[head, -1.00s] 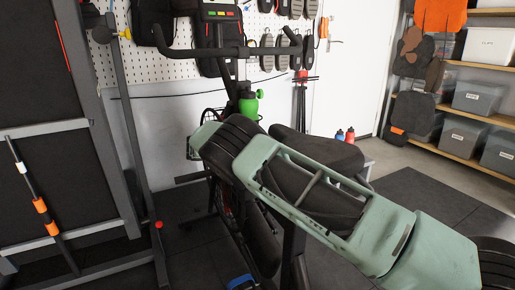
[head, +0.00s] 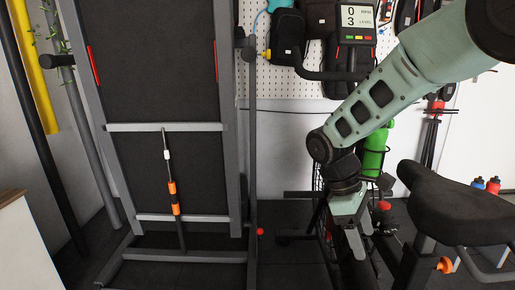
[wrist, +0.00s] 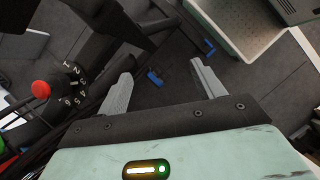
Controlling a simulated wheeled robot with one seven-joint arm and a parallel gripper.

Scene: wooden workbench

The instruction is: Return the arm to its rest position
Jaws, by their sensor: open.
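My arm reaches in from the upper right of the head view, and its pale green links slope down to the left. My gripper (head: 356,240) hangs at the arm's end, pointing down, in front of the exercise bike's frame. In the wrist view my gripper (wrist: 161,74) has its two grey fingers spread wide apart. Nothing is held between them. A small blue piece (wrist: 155,77) shows beyond the fingers, low near the dark floor.
The bike's black saddle (head: 462,205) is right of my gripper, and a green bottle (head: 375,150) is behind the arm. A folded treadmill (head: 160,65) stands on the left. A red knob (wrist: 40,89) and a pale open tray (wrist: 245,22) show in the wrist view.

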